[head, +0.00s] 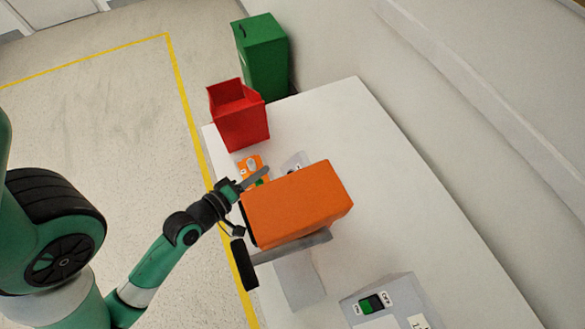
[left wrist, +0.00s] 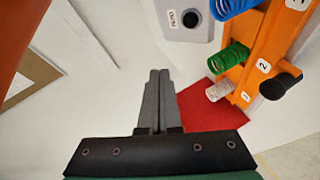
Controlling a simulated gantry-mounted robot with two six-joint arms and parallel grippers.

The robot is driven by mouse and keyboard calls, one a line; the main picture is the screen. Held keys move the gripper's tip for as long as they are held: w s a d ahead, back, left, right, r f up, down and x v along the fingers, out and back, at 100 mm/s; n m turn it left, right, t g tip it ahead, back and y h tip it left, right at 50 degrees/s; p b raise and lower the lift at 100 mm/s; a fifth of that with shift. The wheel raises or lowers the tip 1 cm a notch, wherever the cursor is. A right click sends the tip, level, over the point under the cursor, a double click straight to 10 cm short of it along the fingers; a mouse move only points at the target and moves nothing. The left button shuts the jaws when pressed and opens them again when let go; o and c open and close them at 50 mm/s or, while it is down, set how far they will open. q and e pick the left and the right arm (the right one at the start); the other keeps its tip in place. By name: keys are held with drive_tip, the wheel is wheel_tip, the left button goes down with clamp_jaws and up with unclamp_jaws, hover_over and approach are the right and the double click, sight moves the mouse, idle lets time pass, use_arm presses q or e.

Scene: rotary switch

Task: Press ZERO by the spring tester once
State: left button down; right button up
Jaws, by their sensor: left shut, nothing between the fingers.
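The spring tester (head: 250,162) is an orange frame on the table, partly hidden behind my gripper. In the left wrist view the orange frame (left wrist: 287,50) carries blue, green and pale springs with number labels. Beside it is a grey box (left wrist: 178,33) with a round black button (left wrist: 191,18) and a small inverted label that seems to read ZERO. A grey box (head: 295,160) beside the tester in the head view is partly hidden by an orange block. My left gripper (head: 266,171) is shut and empty, its fingertips (left wrist: 160,72) apart from the button in the picture. My right gripper is not in view.
A large orange block (head: 300,203) stands right beside my left gripper. A red bin (head: 240,118) stands beyond the tester, with a green bin (head: 264,55) farther back. A grey box with a green rocker switch (head: 372,303) is at the front. The table's right side (head: 400,220) is clear.

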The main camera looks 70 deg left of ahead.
use_arm(q)
drive_tip(key=w+f+b, duration=0.1)
drive_tip(key=f+b, duration=0.1)
drive_tip(key=w+f+b, duration=0.4)
drive_tip(key=shift+f, duration=0.15)
drive_tip(key=shift+w+f, duration=0.2)
drive_tip(key=shift+w, duration=0.15)
idle(1.8)
drive_tip(key=shift+w+f+b, duration=0.3)
drive_tip(key=shift+f+b, duration=0.05)
drive_tip(key=shift+b, duration=0.1)
drive_tip(key=shift+w+f+b, duration=0.2)
drive_tip(key=shift+f+b, duration=0.15)
idle(0.5)
idle(0.4)
drive_tip(key=shift+s+r+p, duration=0.5)
drive_tip(key=shift+r+p, duration=0.15)
drive_tip(key=shift+p, duration=0.15)
